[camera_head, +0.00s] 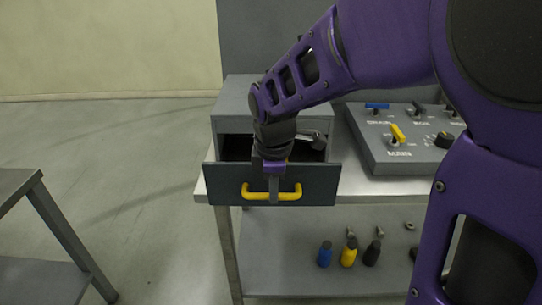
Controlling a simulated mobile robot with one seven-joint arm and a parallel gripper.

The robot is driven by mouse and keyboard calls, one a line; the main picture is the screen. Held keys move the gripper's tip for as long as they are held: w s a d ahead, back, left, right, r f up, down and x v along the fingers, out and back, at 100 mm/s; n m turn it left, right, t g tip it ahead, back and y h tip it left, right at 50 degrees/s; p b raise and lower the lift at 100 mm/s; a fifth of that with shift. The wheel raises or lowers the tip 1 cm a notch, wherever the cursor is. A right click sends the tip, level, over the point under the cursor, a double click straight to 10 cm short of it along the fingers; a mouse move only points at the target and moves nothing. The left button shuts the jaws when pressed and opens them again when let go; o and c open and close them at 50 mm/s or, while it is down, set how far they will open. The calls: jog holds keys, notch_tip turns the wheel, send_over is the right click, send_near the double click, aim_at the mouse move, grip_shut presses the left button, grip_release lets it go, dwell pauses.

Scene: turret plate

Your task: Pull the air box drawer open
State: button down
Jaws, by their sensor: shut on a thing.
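The air box drawer (224,184) has a dark grey front with a yellow bar handle (290,194). It stands out from its grey cabinet (233,99) on the bench, and a dark gap shows behind its front. My gripper (273,190) points down at the middle of the handle and is shut on it. The fingers hide the handle's middle. My arm covers part of the cabinet top and the drawer's inside. A grey and black piece shows at the drawer's right inside; I cannot tell what it is.
A grey control panel (377,157) with a yellow lever (397,133), a blue lever (377,106) and a black knob (444,140) stands right of the cabinet. Blue, yellow and black bottles (348,253) stand on the lower shelf. Another table (22,184) is at left, with clear floor between.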

jog(key=shift+s+a, duration=0.1)
jog(key=shift+s, duration=1.65)
jog(key=c, duration=0.8)
grip_release()
jog(key=shift+r, duration=0.15)
